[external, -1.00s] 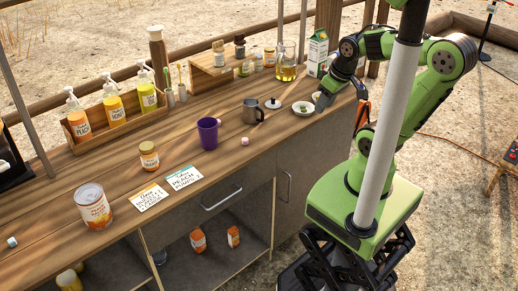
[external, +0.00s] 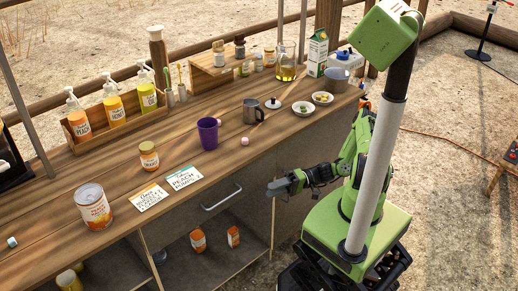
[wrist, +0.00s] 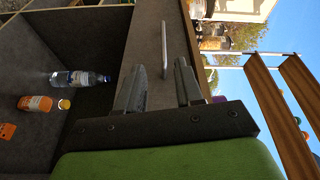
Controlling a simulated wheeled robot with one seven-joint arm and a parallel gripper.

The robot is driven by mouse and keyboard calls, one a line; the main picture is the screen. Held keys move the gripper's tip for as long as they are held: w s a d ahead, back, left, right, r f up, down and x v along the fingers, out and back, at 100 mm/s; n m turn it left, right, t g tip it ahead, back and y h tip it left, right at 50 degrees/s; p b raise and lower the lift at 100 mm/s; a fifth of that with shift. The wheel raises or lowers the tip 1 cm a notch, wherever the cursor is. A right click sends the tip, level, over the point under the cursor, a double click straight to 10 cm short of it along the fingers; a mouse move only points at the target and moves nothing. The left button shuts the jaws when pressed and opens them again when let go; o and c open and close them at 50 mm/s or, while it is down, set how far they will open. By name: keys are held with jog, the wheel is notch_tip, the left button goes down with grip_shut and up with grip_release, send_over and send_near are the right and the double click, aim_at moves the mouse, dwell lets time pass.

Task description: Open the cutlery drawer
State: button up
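The drawer (external: 205,212) is a grey front just under the wooden counter, and it looks closed. Its pale bar handle (external: 222,198) runs across it. My gripper (external: 271,187) is to the right of the handle, in front of the cabinet, pointing left. In the wrist view the drawer front (wrist: 147,35) is ahead and the handle (wrist: 164,44) shows as an upright bar just beyond the fingertips, about between them. My gripper (wrist: 160,68) is open and empty there, apart from the handle.
An open shelf below the drawer holds orange bottles (external: 198,240) and a clear bottle (wrist: 82,79). On the counter are a purple cup (external: 208,133), a metal mug (external: 252,111), cards (external: 184,178) and a large can (external: 93,206). The counter edge overhangs near my gripper.

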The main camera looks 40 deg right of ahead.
jog(key=w+a+b, duration=0.1)
jog(key=w+a, duration=0.2)
jog(key=a, duration=0.4)
jog(key=w+a+m+t+b, duration=0.1)
jog(key=w+a, duration=0.2)
jog(key=a, duration=0.4)
jog(key=shift+w+a+r, duration=0.3)
jog(key=shift+a+r, duration=0.1)
grip_shut()
